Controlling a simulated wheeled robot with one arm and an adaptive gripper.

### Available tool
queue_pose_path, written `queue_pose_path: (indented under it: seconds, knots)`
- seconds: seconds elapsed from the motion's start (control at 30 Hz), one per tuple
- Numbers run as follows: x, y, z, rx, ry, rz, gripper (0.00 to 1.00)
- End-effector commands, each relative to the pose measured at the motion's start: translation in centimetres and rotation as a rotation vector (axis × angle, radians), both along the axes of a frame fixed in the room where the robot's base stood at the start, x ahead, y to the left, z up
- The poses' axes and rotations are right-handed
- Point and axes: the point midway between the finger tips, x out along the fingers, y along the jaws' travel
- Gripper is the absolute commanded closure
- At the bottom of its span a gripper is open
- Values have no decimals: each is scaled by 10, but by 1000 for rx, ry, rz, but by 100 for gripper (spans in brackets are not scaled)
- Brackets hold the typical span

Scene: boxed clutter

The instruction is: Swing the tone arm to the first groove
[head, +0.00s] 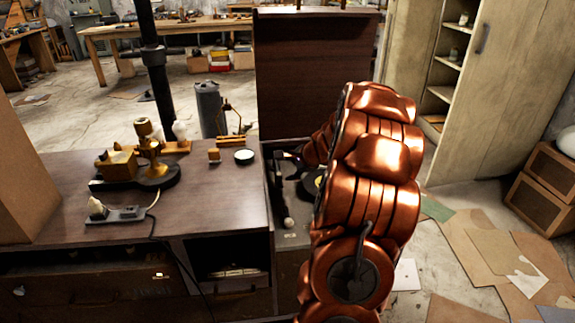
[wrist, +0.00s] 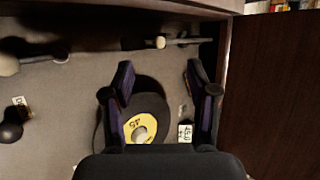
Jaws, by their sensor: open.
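A record (wrist: 152,108) with a yellow label (wrist: 140,125) marked 45 lies in the player. A thin dark rod with a pale knob (wrist: 161,42), which looks like the tone arm, lies along the top of the wrist view, apart from the record. A second rod with a larger pale knob is at the left edge; I cannot tell whether the two belong together. In the head view my copper arm hides most of the player and record.
The player sits in a dark cabinet (head: 190,215) with its lid (head: 310,75) raised behind. A small card (wrist: 185,134) is beside the right finger.

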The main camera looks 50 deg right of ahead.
Motion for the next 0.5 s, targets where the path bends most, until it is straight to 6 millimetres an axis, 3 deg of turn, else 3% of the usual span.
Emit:
queue_pose_path:
  seconds: [0.5]
  knots:
    - [32,-6,-40,1,4,-3,42]
